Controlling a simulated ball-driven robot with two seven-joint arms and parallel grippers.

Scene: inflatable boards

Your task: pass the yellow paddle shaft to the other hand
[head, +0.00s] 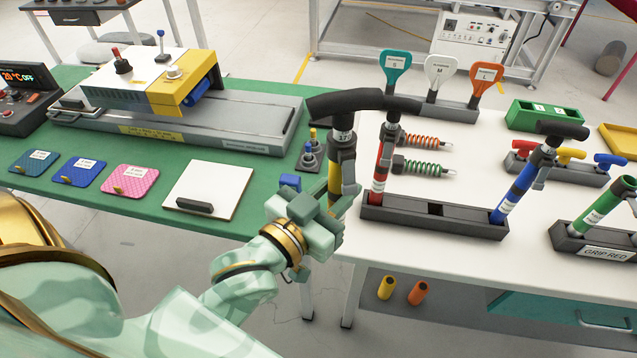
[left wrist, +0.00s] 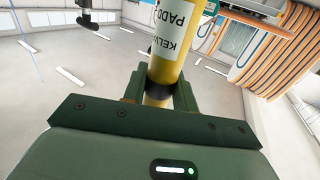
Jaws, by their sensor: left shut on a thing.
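The yellow paddle shaft (head: 335,178) stands nearly upright in the head view, with a black T-grip (head: 362,102) on top and a dark collar below the grip. My left gripper (head: 322,214) is shut on the shaft low down, in front of the gap between the green and white tables. In the left wrist view the shaft (left wrist: 159,76) passes between the fingers (left wrist: 158,93), with a black band at the fingers and a white printed label above. The shaft's lower end is hidden. My right gripper is not in view.
A black rack (head: 400,215) on the white table holds a red and a blue shaft, with an open slot between them. A green shaft (head: 597,210) stands farther right. A white board (head: 205,188) lies on the green table.

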